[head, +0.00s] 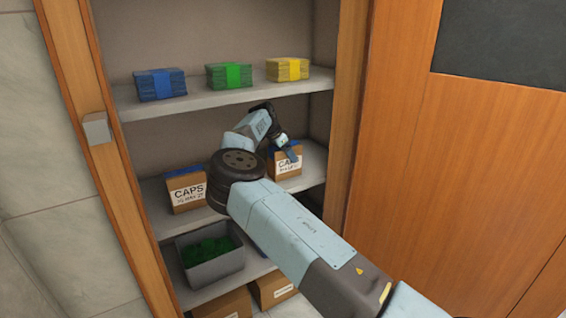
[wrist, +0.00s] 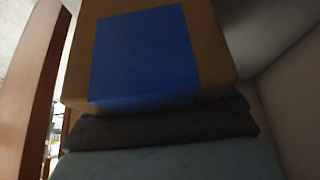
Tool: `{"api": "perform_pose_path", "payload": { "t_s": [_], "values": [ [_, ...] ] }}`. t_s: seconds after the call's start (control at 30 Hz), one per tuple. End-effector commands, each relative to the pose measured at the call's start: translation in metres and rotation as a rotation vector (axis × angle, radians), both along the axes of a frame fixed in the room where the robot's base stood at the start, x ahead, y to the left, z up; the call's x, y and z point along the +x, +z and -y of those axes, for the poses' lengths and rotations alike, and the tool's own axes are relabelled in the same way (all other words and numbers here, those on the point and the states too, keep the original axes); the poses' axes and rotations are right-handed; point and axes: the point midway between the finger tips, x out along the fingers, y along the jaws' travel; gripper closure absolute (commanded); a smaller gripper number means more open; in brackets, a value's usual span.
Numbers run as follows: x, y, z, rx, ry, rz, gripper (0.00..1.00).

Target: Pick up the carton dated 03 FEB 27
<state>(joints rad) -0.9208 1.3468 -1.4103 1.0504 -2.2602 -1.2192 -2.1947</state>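A brown carton with a blue top (head: 291,164) and a white CAPS label is at the right of the middle shelf; its date is too small to read. A similar CAPS carton (head: 184,189) stands at the left of that shelf; its small date seems to read MAR 27. My gripper (head: 284,150) is at the right carton, partly covering its top and front. In the wrist view a brown carton with a blue patch (wrist: 145,55) fills the middle, right above the dark gripper body. The fingertips are hidden, so I cannot tell whether they grip it.
The upper shelf holds blue (head: 160,84), green (head: 229,75) and yellow (head: 288,69) banded stacks. A grey bin (head: 212,268) of green items is on the lower shelf, with brown boxes (head: 272,290) below. The cabinet's wooden side posts (head: 350,110) flank the opening.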

Motion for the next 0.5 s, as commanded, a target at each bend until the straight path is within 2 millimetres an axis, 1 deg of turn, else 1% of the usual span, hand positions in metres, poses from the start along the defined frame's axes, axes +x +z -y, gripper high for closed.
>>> {"api": "perform_pose_path", "payload": {
  "t_s": [0.03, 0.37, 0.5],
  "values": [
    [-0.0002, -0.0007, 0.0001, 0.000, 0.000, -0.001, 0.29],
    [-0.0003, -0.0011, 0.0000, 0.000, 0.000, -0.002, 0.60],
    [-0.0001, -0.0007, 0.0001, 0.000, 0.000, -0.001, 0.60]
  ]
}}
